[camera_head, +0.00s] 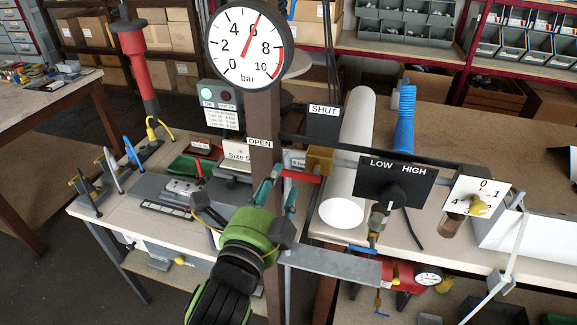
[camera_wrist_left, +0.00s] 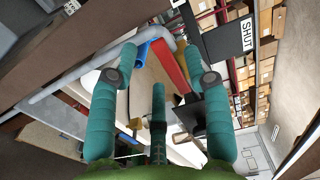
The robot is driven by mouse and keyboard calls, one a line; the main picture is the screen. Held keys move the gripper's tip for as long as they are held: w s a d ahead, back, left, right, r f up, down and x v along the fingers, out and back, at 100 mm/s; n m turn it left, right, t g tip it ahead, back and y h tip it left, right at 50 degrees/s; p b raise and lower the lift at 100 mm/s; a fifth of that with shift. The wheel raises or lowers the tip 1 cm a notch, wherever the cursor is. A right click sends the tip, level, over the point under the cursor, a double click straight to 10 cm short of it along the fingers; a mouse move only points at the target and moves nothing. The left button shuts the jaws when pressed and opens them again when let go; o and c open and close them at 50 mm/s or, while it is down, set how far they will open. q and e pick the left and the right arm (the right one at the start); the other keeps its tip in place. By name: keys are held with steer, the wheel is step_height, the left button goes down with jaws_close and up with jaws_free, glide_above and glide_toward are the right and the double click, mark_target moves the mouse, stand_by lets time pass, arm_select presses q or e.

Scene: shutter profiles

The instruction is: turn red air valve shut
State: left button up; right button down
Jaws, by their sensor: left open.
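The red air valve handle (camera_head: 300,176) reaches left from a brass valve body (camera_head: 319,160) on the pipe, lying nearly level. An "OPEN" label (camera_head: 260,142) is above left of it and a "SHUT" label (camera_head: 323,110) is higher up. My left gripper (camera_head: 283,178) has its teal fingers spread around the free end of the handle; I cannot tell whether they touch it. In the left wrist view, the red handle (camera_wrist_left: 172,64) shows between the spread fingers, and the "SHUT" label (camera_wrist_left: 248,38) is to the right. My right gripper is not in view.
A pressure gauge (camera_head: 247,47) above the post reads about 6 bar. A black "LOW HIGH" plate (camera_head: 397,180) and a numbered dial (camera_head: 478,198) are to the right. A white roll (camera_head: 350,155) and a blue coiled hose (camera_head: 405,120) stand close behind. A red tool (camera_head: 136,72) hangs at left.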

mark_target(283, 175)
arm_select(q)
steer(key=p+x, duration=0.1)
steer(key=x, duration=0.2)
steer(key=shift+w+d, duration=0.25)
steer(key=shift+d, duration=0.05)
steer(key=shift+w+d, duration=0.15)
steer(key=shift+w, duration=0.05)
jaws_close()
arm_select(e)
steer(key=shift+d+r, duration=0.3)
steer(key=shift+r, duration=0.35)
